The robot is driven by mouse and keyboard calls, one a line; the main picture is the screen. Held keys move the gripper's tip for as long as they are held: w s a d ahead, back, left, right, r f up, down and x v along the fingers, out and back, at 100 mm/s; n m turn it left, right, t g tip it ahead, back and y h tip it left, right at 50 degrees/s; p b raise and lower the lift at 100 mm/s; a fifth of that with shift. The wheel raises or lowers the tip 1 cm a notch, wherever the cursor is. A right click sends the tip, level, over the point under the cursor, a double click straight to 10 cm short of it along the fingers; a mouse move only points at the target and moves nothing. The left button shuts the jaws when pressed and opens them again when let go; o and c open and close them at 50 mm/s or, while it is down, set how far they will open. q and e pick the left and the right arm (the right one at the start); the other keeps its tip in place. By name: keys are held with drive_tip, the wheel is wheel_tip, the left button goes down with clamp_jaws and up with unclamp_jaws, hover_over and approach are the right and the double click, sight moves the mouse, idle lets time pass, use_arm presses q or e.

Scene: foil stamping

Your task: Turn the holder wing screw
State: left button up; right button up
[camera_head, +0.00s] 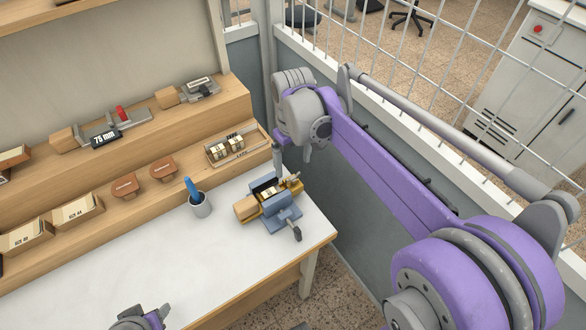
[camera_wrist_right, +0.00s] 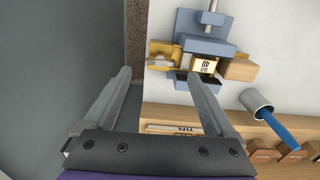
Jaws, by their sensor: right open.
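A blue vise (camera_head: 283,213) stands near the table's right end and grips a brass type holder (camera_head: 291,188) with a wooden handle (camera_head: 245,208). In the right wrist view the vise (camera_wrist_right: 203,46), holder and handle (camera_wrist_right: 238,70) show at the top, with pale type marked 40 in the middle. A small brass-and-grey piece (camera_wrist_right: 160,62) at the holder's end may be the wing screw. My right gripper (camera_head: 278,160) hangs just behind the vise; its open, empty fingers (camera_wrist_right: 156,76) are apart from the holder. My left gripper (camera_head: 140,318) is partly cut off at the bottom edge.
A grey cup (camera_head: 201,205) with a blue tool stands left of the vise. A tray of type (camera_head: 236,146) lies on the lower shelf step. Brown stamps, boxes and a 75 mm block (camera_head: 106,139) sit farther left. The white tabletop (camera_head: 130,265) is mostly clear.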

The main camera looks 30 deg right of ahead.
use_arm(q)
drive_tip(key=shift+r, duration=0.3)
use_arm(e)
wheel_tip(320, 180, up, 6)
drive_tip(key=shift+r, duration=0.1)
idle(1.1)
